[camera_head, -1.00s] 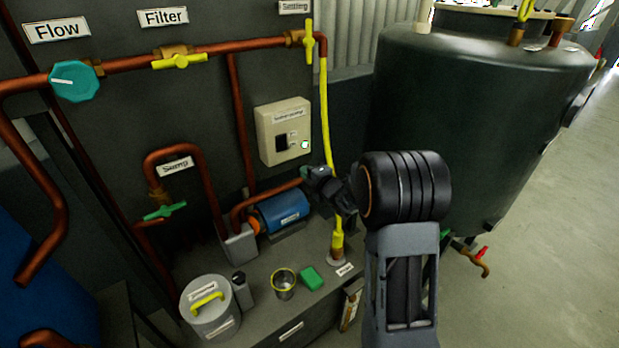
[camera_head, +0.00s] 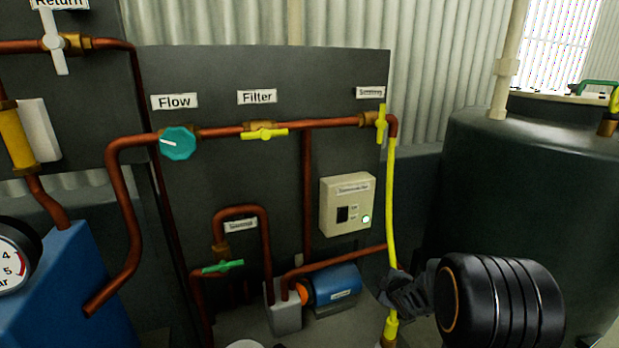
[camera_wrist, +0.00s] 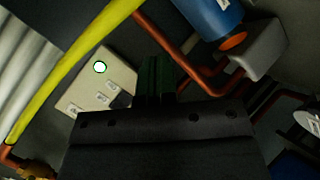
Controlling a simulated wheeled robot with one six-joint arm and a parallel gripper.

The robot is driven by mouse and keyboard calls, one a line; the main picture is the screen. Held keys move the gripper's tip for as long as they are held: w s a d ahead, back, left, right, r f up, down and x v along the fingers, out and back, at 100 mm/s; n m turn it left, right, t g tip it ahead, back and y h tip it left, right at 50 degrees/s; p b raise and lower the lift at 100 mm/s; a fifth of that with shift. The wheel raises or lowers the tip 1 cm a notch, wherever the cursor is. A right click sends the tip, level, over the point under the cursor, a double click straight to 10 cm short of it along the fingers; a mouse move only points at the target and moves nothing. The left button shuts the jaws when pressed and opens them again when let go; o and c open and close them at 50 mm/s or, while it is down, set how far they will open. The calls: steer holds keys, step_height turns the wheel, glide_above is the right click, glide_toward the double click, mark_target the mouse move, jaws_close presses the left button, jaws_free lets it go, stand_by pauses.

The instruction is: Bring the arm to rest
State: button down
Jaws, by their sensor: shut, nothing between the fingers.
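My gripper (camera_head: 390,288) is shut and empty. In the head view it shows as a small dark shape left of my arm's black ribbed joint, in front of the lower end of the yellow hose (camera_head: 391,220). In the wrist view the fingers of my gripper (camera_wrist: 153,75) point up the picture, pressed together. They appear over the lower right edge of the beige control box (camera_wrist: 100,82), with the yellow hose (camera_wrist: 75,55) to the left. I cannot tell how far they are from the box.
The dark panel carries copper pipes, a teal Flow knob (camera_head: 178,143), yellow Filter handle (camera_head: 264,134), green Sump handle (camera_head: 223,266) and the control box (camera_head: 347,204). A blue pump (camera_head: 333,287) stands below. A dark tank (camera_head: 530,190) stands right. A pressure gauge (camera_head: 14,262) is at left.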

steer(key=s+a+r+m+g+h+p, duration=0.1)
steer(key=s+r+m+g+p, duration=0.4)
steer(key=s, duration=0.4)
steer(key=s+a+r+m+g+h+p, duration=0.1)
steer(key=s+r+m+g+p, duration=0.15)
steer(key=s+r+m, duration=0.45)
steer(key=s+a+r+y+p, duration=0.1)
steer(key=s+a+r+p, duration=0.2)
steer(key=s+r, duration=0.2)
steer(key=s+a+r+y+p, duration=0.1)
steer(key=s+a+r+p, duration=0.3)
steer(key=r, duration=0.4)
steer(key=shift+s+r+m, duration=0.2)
steer(key=shift+s+m, duration=0.1)
steer(key=shift+s, duration=0.35)
